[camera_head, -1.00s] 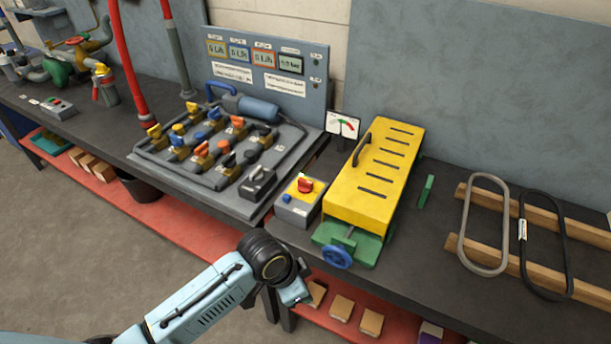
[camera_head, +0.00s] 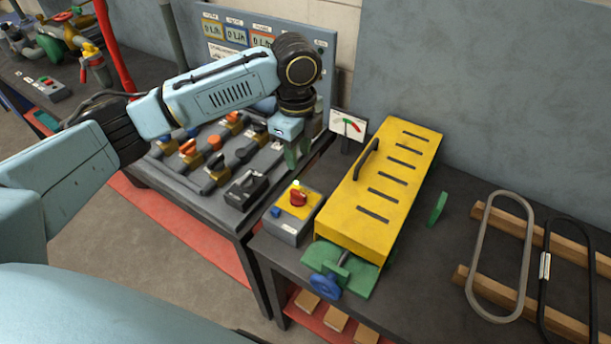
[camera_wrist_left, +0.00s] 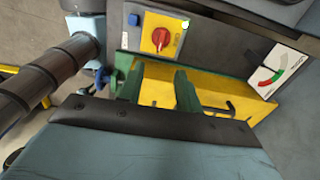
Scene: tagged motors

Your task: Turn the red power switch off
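The red power switch (camera_head: 298,198) is a rotary knob on a yellow plate, on top of a small grey box (camera_head: 285,228) with a blue button (camera_head: 276,212). In the left wrist view the red knob (camera_wrist_left: 160,38) shows beyond the fingers, with its blue button (camera_wrist_left: 133,20) beside it. My left gripper (camera_head: 292,154) points down, above and behind the switch box, apart from the knob. Its two green fingers stand apart with nothing between them in the left wrist view (camera_wrist_left: 158,84). My right gripper is not in view.
A yellow slotted cover (camera_head: 385,185) with a black handle stands right of the switch box, a blue handwheel (camera_head: 325,286) at its front. A gauge (camera_head: 347,126) stands behind. A panel of coloured valves (camera_head: 205,160) lies left. Two belts (camera_head: 503,255) lie on wooden bars at right.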

